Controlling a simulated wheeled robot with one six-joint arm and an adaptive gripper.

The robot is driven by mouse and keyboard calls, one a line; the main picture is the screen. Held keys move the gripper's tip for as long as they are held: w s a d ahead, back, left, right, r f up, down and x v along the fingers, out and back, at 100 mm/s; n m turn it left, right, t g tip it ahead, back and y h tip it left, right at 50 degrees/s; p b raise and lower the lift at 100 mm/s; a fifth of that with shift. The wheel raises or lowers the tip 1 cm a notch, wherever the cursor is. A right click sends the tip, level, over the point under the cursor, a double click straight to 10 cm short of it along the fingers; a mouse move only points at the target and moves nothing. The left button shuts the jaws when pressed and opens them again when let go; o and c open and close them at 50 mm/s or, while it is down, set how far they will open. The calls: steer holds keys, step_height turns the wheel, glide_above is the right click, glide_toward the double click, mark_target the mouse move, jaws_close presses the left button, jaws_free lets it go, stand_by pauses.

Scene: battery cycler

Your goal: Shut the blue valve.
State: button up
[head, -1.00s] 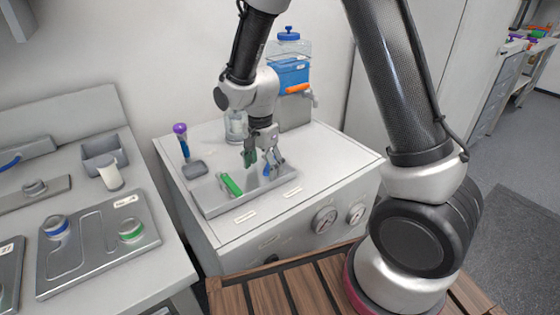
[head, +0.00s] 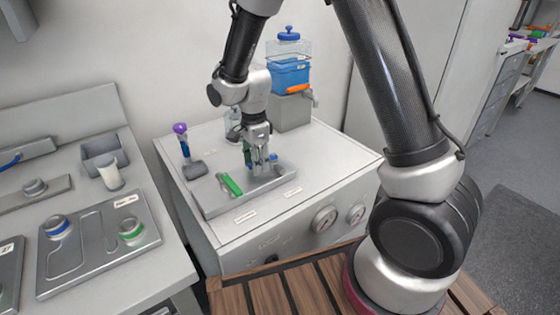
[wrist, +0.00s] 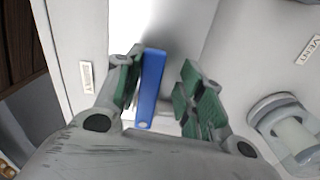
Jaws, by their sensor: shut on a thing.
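My gripper (head: 261,163) is low over the right part of the grey tray (head: 208,205) on the white cabinet top. In the wrist view its green-padded fingers (wrist: 160,88) stand on both sides of the blue valve's flat handle (wrist: 151,85), and it is shut on that handle. The left pad lies against the handle; a gap seems to show on the right side. In the head view only a small blue part (head: 274,157) shows behind the fingers. The valve's body is hidden.
A green valve handle (head: 231,184) lies in the tray to the left. A purple-capped tool (head: 181,141) and a glass bottle (head: 232,126) stand behind. Gauges (head: 324,219) are on the cabinet front.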

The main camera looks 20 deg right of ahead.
steer(key=shift+w+r, duration=0.1)
step_height(320, 180, up, 8)
steer(key=shift+w, duration=0.15)
stand_by(0.4)
